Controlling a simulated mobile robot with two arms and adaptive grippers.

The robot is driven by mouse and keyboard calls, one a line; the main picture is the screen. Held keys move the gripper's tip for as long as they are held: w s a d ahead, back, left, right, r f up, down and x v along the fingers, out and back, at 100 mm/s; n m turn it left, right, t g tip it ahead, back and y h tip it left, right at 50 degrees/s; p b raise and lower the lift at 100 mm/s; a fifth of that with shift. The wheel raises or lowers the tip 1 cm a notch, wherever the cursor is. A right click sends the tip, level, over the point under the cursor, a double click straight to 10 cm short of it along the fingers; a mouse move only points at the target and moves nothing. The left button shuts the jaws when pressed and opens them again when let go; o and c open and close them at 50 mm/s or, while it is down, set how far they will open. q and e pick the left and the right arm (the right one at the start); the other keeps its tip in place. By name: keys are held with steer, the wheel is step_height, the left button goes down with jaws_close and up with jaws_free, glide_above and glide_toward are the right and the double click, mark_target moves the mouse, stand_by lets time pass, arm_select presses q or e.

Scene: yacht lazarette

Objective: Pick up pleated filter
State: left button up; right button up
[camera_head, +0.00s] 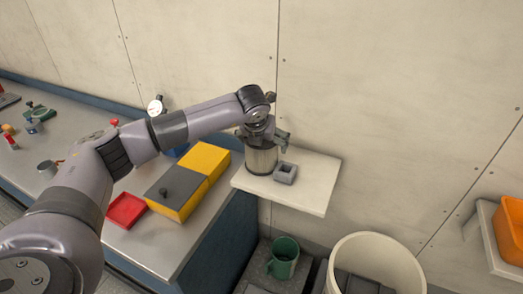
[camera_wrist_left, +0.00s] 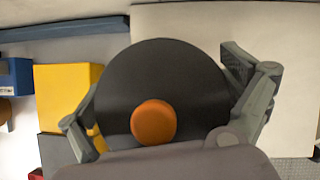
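The pleated filter (camera_head: 261,161) is a metallic-looking cylinder standing upright on a white wall shelf (camera_head: 315,195). In the left wrist view its top is a black disc (camera_wrist_left: 185,80) with an orange round centre (camera_wrist_left: 153,122). My left gripper (camera_head: 265,136) is right at the top of the filter, pointing down. In the left wrist view its fingers (camera_wrist_left: 160,80) are spread wide, one on each side of the disc. I cannot tell whether either finger touches it. My right gripper is not in view.
A small grey square holder (camera_head: 285,173) stands close beside the filter on the shelf. A bench to the left bears a yellow box (camera_head: 205,158) and a red tray (camera_head: 126,210). Below are a green mug (camera_head: 284,258) and a cream bucket (camera_head: 375,243). The shelf's right side is clear.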

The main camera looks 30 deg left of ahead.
arm_select(q)
steer(key=c, duration=0.9)
steer(key=shift+r, duration=0.1)
